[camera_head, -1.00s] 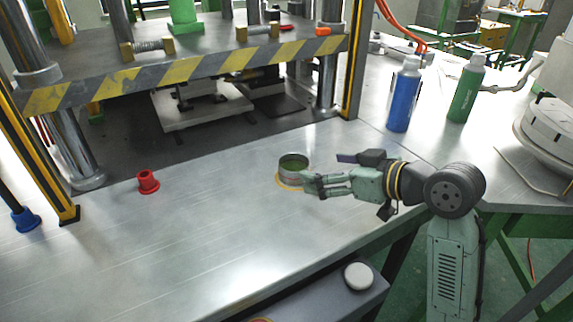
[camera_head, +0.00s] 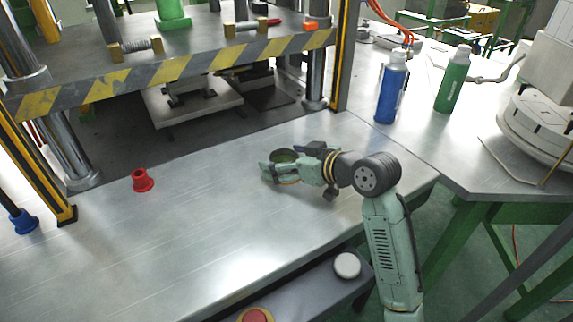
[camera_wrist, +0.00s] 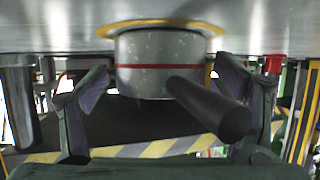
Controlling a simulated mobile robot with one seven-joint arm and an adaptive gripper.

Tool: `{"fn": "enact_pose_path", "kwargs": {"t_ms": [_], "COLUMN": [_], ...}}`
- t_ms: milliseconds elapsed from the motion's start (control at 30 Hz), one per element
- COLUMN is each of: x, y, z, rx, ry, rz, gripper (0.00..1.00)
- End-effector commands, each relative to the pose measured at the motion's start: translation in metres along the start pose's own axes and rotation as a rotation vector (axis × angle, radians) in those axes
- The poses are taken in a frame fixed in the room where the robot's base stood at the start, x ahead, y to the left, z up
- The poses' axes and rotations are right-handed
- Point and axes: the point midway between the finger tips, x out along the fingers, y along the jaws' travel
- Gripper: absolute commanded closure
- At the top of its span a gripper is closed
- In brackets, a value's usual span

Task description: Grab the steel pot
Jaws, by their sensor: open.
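The steel pot (camera_head: 284,156) stands on the metal worktable, largely hidden by my gripper in the head view. In the wrist view, which appears upside down, the grey steel pot (camera_wrist: 145,72) has a red band and a dark handle pointing toward the camera. A yellow ring shows around its base. My gripper (camera_head: 283,162) is open, its fingers reaching around the pot. In the wrist view my gripper (camera_wrist: 163,80) has one finger on each side of the pot, with gaps visible between them and its wall.
A press with a striped yellow-black beam (camera_head: 180,70) stands behind. A red cup-shaped piece (camera_head: 143,180) sits to the left. Blue (camera_head: 391,88) and green (camera_head: 453,80) bottles stand at back right. A white button (camera_head: 347,265) is below the table's front edge. The front table surface is clear.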

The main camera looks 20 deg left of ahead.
Motion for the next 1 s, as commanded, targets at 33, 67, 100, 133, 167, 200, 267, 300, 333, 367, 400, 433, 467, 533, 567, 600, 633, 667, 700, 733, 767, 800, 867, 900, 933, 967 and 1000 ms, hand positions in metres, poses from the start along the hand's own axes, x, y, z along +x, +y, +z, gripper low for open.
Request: {"fn": "enact_pose_path", "kwargs": {"t_ms": [33, 67, 100, 133, 167, 200, 267, 300, 333, 367, 400, 433, 467, 533, 567, 600, 633, 667, 700, 733, 767, 800, 867, 900, 933, 967, 1000], "x": [0.0000, 0.0000, -0.0001, -0.0001, -0.0002, -0.0002, -0.0003, -0.0003, -0.0003, -0.0003, -0.0003, -0.0003, -0.0004, -0.0004, -0.0004, -0.0004, -0.0004, -0.0004, -0.0004, -0.0004, -0.0004, -0.0004, -0.0004, -0.0004, -0.0006, -0.0006, -0.0006], "y": [-0.0001, -0.0001, -0.0001, -0.0001, -0.0001, -0.0001, -0.0001, -0.0001, -0.0001, -0.0001, -0.0001, -0.0001, -0.0002, -0.0002, -0.0002, -0.0002, -0.0002, -0.0001, -0.0001, -0.0002, -0.0002, -0.0002, -0.0002, -0.0002, -0.0001, -0.0001, -0.0001], "z": [0.0002, 0.0002, 0.0002, 0.0001, 0.0001, 0.0001, 0.0000, 0.0000, 0.0000, 0.0000, 0.0000, 0.0000, -0.0001, -0.0001, -0.0001, -0.0001, -0.0001, -0.0001, -0.0001, -0.0001, -0.0001, -0.0001, -0.0001, -0.0001, -0.0004, -0.0004, -0.0004], "rx": [0.000, 0.000, 0.000, 0.000, 0.000, 0.000, 0.000, 0.000, 0.000, 0.000, 0.000, 0.000, 0.000, 0.000, 0.000, 0.000, 0.000, 0.000, 0.000, 0.000, 0.000, 0.000, 0.000, 0.000, -0.001, -0.001, -0.001], "ry": [0.000, 0.000, 0.000, 0.000, 0.000, 0.000, 0.000, 0.000, 0.000, 0.000, 0.000, 0.000, 0.000, 0.000, 0.000, 0.000, 0.000, 0.000, 0.000, 0.000, 0.000, 0.000, 0.000, 0.000, 0.001, 0.001, 0.001], "rz": [0.000, 0.000, 0.000, 0.000, 0.000, 0.000, 0.000, 0.000, 0.000, 0.000, 0.000, 0.000, 0.000, 0.000, 0.000, 0.000, 0.000, 0.000, 0.000, 0.000, 0.000, 0.000, 0.000, 0.000, 0.000, 0.000, 0.000], "gripper": [0.19, 0.19, 0.21, 0.23, 0.25, 0.28, 0.32, 0.35, 0.37, 0.39, 0.41, 0.43, 0.45, 0.50, 0.52, 0.55, 0.57, 0.59, 0.61, 0.63, 0.65, 0.68, 0.72, 0.75, 0.76, 0.79, 0.81]}}
